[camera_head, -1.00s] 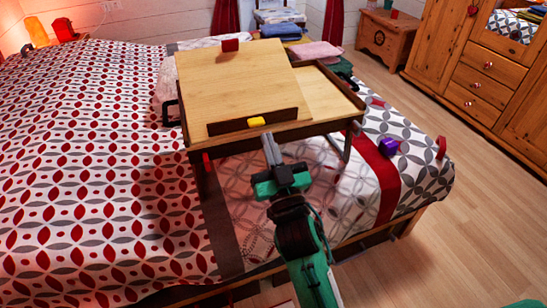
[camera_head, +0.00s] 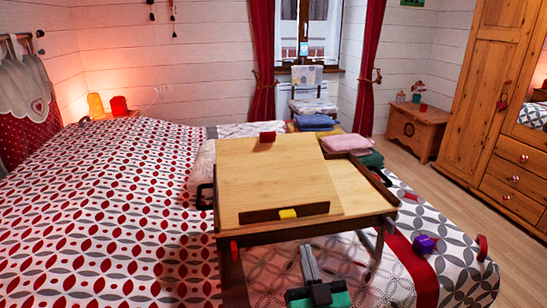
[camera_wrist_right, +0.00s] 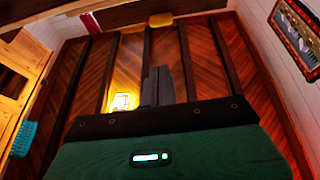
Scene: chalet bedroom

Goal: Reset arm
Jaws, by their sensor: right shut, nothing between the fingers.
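My right gripper (camera_head: 309,264) is at the bottom of the head view, in front of the wooden bed-tray table (camera_head: 365,195). Its fingers are shut with nothing between them. In the right wrist view the shut fingers (camera_wrist_right: 158,86) point up toward the wooden ceiling, with no object at their tips. The table stands on the bed with its top board (camera_head: 275,180) raised at a slant. A yellow block (camera_head: 288,213) sits at the board's front ledge. My left gripper is in neither view.
The bed (camera_head: 110,220) with patterned cover fills the left and middle. A purple object (camera_head: 424,245) lies right of the table. Folded cloths (camera_head: 347,143) lie behind it. A wooden chest (camera_head: 415,130) and wardrobe (camera_head: 485,90) stand at the right, beside open floor.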

